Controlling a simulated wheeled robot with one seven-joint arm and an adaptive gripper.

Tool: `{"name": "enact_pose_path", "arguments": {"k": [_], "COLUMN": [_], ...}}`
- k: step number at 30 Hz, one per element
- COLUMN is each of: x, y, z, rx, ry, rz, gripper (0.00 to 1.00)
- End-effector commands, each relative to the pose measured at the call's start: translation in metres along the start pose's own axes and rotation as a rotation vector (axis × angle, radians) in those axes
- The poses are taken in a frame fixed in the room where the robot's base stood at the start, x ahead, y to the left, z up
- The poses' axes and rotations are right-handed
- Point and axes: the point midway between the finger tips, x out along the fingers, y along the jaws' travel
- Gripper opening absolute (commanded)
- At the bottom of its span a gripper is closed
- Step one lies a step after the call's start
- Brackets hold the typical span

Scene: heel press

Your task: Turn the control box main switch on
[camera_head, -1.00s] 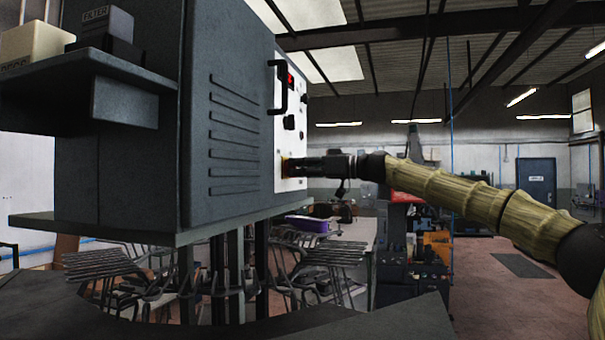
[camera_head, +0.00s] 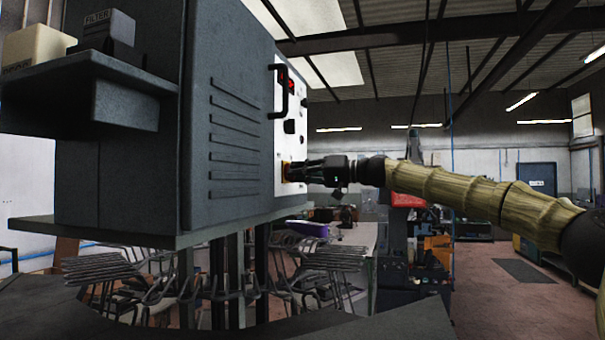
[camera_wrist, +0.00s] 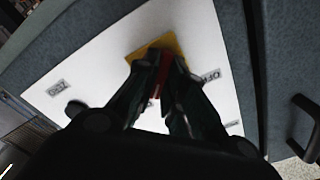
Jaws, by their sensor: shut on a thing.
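The grey control box (camera_head: 232,120) stands at the left in the head view, with a white panel (camera_head: 292,145) on its right-hand face. Low on that panel is the main switch, a red handle (camera_wrist: 165,66) on a yellow plate (camera_wrist: 152,47) in the wrist view. The yellow plate (camera_head: 285,171) also shows as a sliver in the head view. My gripper (camera_wrist: 162,72) is shut on the red handle, its fingers on either side and hiding most of it. A label that seems to read OFF (camera_wrist: 210,77) is just right of the fingers.
A dark door handle (camera_head: 281,89) and a red display (camera_head: 291,84) are above the switch. A dark round knob (camera_wrist: 75,107) is left of my fingers in the wrist view. A shelf with small boxes (camera_head: 37,45) juts out at far left. The space right of the panel is open.

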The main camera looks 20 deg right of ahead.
Motion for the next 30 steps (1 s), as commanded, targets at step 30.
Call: {"name": "enact_pose_path", "arguments": {"k": [30], "x": [-0.007], "y": [0.002], "z": [-0.001], "rx": [0.016], "ry": [0.001], "rz": [0.0], "gripper": [0.33]}}
